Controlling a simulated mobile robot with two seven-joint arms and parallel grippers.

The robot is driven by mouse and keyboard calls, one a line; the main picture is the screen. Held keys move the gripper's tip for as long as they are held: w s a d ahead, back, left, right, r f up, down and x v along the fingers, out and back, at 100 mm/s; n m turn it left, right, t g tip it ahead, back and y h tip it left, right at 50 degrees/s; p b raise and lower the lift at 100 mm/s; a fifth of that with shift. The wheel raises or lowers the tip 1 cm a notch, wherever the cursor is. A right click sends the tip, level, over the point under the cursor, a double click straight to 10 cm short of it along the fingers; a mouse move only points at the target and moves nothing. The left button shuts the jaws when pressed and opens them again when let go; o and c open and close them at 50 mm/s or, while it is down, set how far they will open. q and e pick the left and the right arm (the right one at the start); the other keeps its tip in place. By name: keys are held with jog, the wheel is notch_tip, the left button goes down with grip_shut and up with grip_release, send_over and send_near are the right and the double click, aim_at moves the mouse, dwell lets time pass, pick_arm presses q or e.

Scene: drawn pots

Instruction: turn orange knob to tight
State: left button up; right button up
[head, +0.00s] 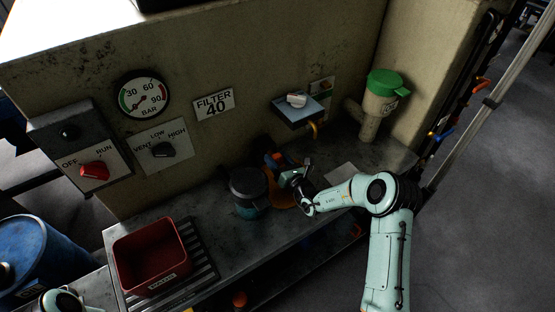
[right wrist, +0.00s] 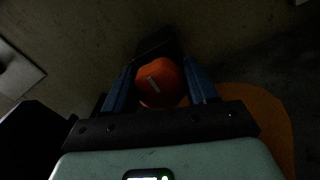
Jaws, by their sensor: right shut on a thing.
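The orange knob (right wrist: 160,83) shows in the right wrist view between the two blue fingers of my right gripper (right wrist: 162,88). It has a rounded face with a short pale mark, slightly tilted. My right gripper is shut on it, one finger at each side. In the head view my right gripper (head: 288,172) is over the back of the bench, and a bit of the orange knob (head: 277,157) shows beside it. No tight label can be read. My left gripper is not in view.
A dark grey and teal pot (head: 248,192) stands just left of my right gripper. An orange round mat (head: 281,196) lies under it. A red bin (head: 150,258) is at the left.

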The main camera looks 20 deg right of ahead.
jog(key=o, duration=1)
jog(key=shift+c, duration=0.2)
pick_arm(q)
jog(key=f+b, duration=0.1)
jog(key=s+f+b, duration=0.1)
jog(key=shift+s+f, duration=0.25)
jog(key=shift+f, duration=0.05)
pick_arm(e)
jog(key=s, duration=0.4)
jog(key=s+d, duration=0.1)
jog(key=s, duration=0.8)
jog(key=shift+s+d, duration=0.15)
jog(key=shift+d, duration=0.25)
